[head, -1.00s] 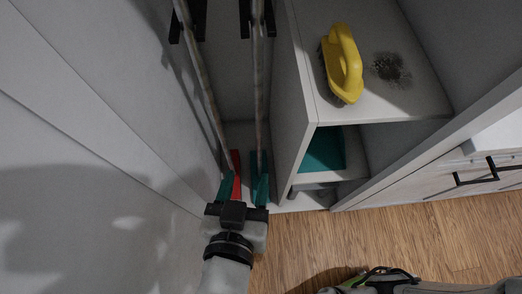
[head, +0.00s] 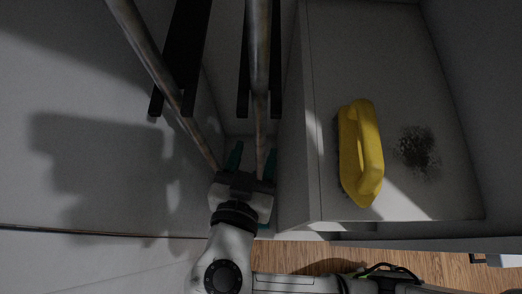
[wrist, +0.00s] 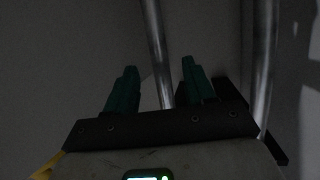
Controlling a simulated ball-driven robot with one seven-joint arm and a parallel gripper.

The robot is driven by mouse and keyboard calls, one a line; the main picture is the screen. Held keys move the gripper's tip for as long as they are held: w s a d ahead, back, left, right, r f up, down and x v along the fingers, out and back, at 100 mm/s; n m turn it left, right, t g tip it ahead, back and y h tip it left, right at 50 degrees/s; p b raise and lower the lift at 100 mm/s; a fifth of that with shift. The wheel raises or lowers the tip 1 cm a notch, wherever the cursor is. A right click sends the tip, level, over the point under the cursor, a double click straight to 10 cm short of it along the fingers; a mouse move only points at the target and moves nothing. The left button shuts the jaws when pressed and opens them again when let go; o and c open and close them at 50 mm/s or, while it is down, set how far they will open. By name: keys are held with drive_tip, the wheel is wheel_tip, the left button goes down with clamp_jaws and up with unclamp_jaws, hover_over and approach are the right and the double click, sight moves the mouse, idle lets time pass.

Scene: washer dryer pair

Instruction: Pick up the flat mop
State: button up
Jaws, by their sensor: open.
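Two long metal poles stand in the narrow bay, a left pole (head: 160,72) and a right pole (head: 259,50). Their lower ends and any mop head are hidden, so I cannot tell which is the flat mop. My gripper (head: 252,162) is open, with teal fingers, low in the bay. The right pole passes between its fingers in the head view; contact is unclear. In the dark wrist view, my gripper (wrist: 160,68) has one pole (wrist: 157,55) showing between its fingers and another pole (wrist: 262,60) to the right.
Black brackets (head: 184,55) hang around the poles. A pale wall (head: 60,110) closes the left side. A cabinet (head: 320,60) stands close on the right, with a yellow-handled brush (head: 362,152) and a dark spiky patch (head: 416,148) on its shelf. Wood floor (head: 300,258) shows at the front.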

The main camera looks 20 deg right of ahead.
sight(259, 142)
drive_tip(key=x, duration=0.7)
drive_tip(key=shift+r+p, duration=0.15)
drive_tip(key=shift+p, duration=0.15)
drive_tip(key=c, duration=0.9)
drive_tip(key=shift+r, duration=0.1)
clamp_jaws()
drive_tip(key=shift+r, duration=0.1)
